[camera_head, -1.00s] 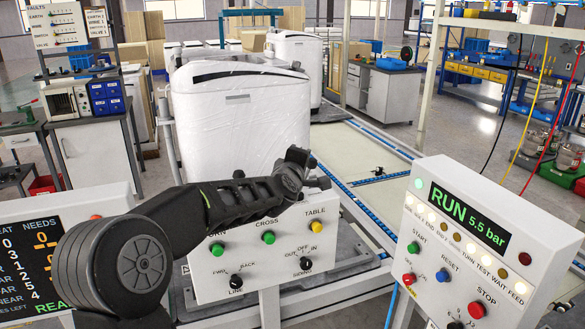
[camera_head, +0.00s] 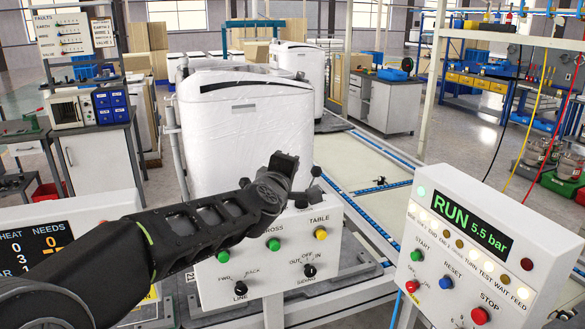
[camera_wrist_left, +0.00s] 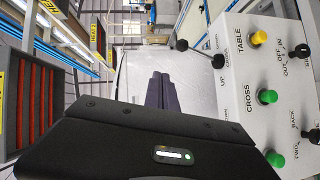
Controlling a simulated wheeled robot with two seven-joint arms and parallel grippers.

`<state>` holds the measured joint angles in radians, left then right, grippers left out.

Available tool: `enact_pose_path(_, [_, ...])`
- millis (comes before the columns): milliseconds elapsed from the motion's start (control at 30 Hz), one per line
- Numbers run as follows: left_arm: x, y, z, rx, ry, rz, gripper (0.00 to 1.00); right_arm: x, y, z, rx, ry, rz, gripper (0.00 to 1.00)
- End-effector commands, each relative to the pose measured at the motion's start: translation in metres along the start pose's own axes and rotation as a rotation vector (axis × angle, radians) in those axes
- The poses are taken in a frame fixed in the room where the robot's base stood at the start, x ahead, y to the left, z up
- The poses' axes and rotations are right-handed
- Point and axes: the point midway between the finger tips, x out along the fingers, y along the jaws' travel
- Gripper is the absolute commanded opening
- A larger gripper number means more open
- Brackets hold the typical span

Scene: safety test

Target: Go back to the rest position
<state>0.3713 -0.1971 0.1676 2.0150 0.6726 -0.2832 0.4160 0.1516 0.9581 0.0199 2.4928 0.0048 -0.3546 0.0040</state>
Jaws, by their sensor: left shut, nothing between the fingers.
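My left arm comes in from the lower left in the head view. My left gripper (camera_head: 284,166) is over the top edge of the white control panel (camera_head: 262,262), in front of the white wrapped appliance (camera_head: 245,125). In the left wrist view the two dark fingers (camera_wrist_left: 161,90) lie together, shut and empty. The control panel (camera_wrist_left: 262,75) stands to their right there, with its green and yellow buttons and black knobs. In the head view my arm hides part of the panel's left side. My right gripper is not in view.
A slanted RUN console (camera_head: 470,255) stands at the right front. A needs display (camera_head: 40,245) is at the left, partly behind my arm. Blue-edged conveyor rails (camera_head: 362,222) run behind the panel. A grey cabinet (camera_head: 98,165) stands at the left.

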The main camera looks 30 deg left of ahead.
Motion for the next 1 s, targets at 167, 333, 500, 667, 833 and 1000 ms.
enact_pose_path(167, [0.000, 0.000, 0.000, 0.000, 0.000, 0.000, 0.00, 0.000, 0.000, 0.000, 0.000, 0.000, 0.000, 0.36])
enact_pose_path(333, [0.000, 0.000, 0.000, 0.003, 0.000, 0.000, 0.00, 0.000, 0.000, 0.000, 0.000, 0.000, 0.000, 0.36])
enact_pose_path(500, [0.000, -0.010, 0.006, 0.163, -0.010, -0.003, 0.00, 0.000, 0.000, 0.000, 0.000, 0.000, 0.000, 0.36])
enact_pose_path(667, [0.013, -0.077, 0.044, 0.356, -0.100, -0.088, 0.00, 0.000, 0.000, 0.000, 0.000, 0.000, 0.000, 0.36])
enact_pose_path(833, [0.016, -0.185, 0.115, 0.559, -0.290, -0.207, 0.00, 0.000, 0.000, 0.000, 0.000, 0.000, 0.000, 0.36])
enact_pose_path(1000, [-0.013, -0.301, 0.193, 0.736, -0.537, -0.311, 0.00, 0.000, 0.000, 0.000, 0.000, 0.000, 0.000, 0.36])
